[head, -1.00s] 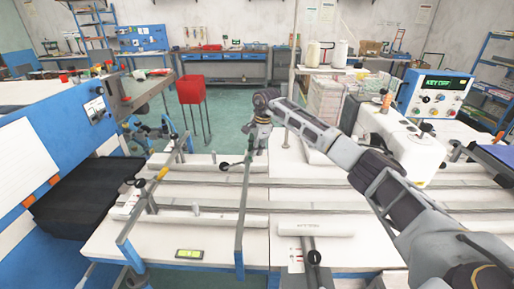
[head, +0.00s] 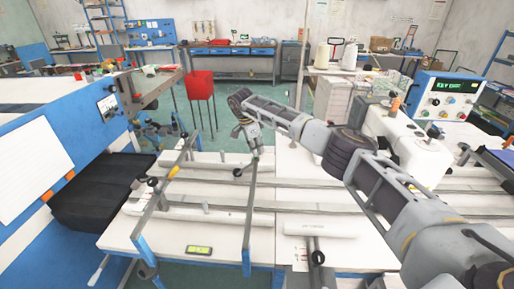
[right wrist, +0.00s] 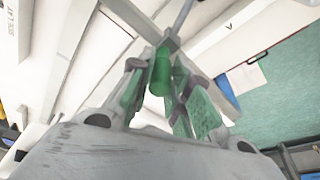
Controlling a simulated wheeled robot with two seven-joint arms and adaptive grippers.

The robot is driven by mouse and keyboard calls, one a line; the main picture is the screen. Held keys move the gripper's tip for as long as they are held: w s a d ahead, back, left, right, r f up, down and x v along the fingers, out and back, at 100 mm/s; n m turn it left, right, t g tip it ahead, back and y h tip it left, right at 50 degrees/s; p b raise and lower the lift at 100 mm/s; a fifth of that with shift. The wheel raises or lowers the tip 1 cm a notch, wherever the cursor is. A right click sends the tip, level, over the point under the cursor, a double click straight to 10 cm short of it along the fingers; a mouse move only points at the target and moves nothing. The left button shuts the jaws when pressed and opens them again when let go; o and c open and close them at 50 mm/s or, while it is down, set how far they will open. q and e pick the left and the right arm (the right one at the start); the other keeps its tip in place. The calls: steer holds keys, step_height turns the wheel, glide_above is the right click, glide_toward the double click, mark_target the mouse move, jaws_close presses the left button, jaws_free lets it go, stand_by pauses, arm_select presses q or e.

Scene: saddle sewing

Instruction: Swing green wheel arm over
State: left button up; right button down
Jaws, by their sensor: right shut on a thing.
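My right gripper (head: 251,151) reaches down over the far part of the white table, at the upper end of a long thin bar (head: 249,215) that runs toward the table's front edge. In the right wrist view the gripper (right wrist: 160,88) has its fingers around a green cylindrical piece (right wrist: 161,70), which I take to be the wheel arm's green handle. The fingers look greenish too, so their edges are hard to tell apart. A black round knob (head: 237,172) sits just left of the gripper. My left gripper is out of view.
A similar bar with a yellow part (head: 173,172) stands on the left of the table. White rollers (head: 320,226) and rails lie across the tabletop. A white sewing machine (head: 410,150) stands on the right, close to my right arm.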

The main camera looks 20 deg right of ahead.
steer(key=shift+a, duration=0.1)
stand_by(0.3)
steer(key=c, duration=1.3)
jaws_free()
steer(key=shift+v, duration=5.95)
